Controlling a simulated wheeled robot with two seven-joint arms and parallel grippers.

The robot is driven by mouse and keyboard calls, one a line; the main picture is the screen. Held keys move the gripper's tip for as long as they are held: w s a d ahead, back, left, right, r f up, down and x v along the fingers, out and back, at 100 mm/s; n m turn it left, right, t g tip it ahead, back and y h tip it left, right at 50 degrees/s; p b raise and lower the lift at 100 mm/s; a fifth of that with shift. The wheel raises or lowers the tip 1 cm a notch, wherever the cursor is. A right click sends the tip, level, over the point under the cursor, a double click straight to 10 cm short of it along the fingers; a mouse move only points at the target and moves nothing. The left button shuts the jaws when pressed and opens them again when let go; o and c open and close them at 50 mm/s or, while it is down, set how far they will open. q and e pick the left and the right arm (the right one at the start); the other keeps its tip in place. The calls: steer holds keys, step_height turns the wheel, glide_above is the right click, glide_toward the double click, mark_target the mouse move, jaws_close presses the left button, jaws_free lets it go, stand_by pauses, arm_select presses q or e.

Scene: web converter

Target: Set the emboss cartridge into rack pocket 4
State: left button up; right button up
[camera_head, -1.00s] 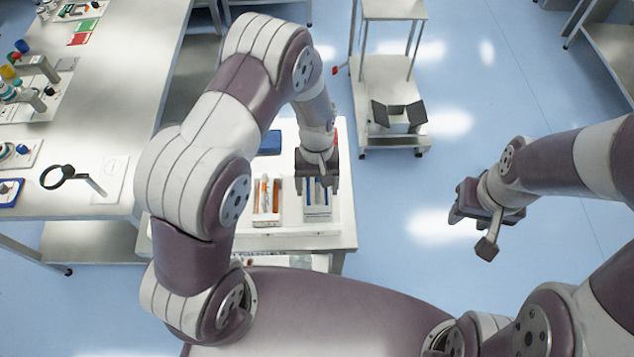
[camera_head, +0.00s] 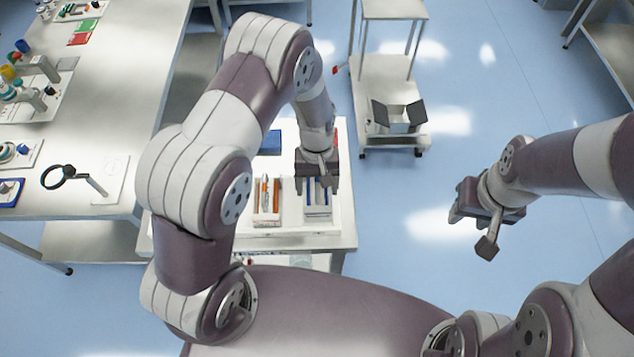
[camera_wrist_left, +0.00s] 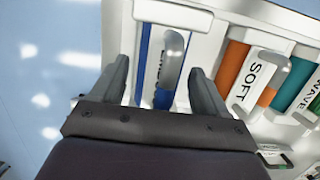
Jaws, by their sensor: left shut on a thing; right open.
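The emboss cartridge (camera_wrist_left: 157,50) is blue with a white, partly covered label and a rounded metal handle. In the left wrist view it lies between the fingers of my left gripper (camera_wrist_left: 158,68), which is shut on it. In the head view my left gripper (camera_head: 317,184) is over the right-hand white holder (camera_head: 318,214), with blue strips showing below the fingers. The gripper hides much of the cartridge, so I cannot tell how deep it sits. No pocket number is readable. My right gripper (camera_head: 484,212) is open and empty over the floor at the right.
An orange cartridge marked SOFT (camera_wrist_left: 246,76) and a teal one marked WAVE (camera_wrist_left: 297,85) stand to the right in the wrist view. A blue object (camera_head: 270,143) lies behind on the small table (camera_head: 285,243). A cart with an open box (camera_head: 399,115) stands beyond it.

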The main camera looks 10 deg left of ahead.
arm_select(q)
steer(key=shift+f+b, duration=1.15)
steer(key=shift+f, duration=0.65)
steer(key=o, duration=1.6)
steer(key=shift+c, duration=0.2)
steer(key=shift+r, duration=0.1)
steer(key=r+b, duration=0.1)
steer(key=r, duration=0.3)
steer(key=w+r+b, duration=0.1)
steer(key=r, duration=0.2)
steer(key=w+r+b, duration=0.1)
steer(key=r, duration=0.3)
steer(key=shift+w+a+r, duration=0.1)
steer(key=shift+a+r, duration=0.25)
steer(key=shift+r, duration=0.35)
steer(key=shift+w, duration=0.1)
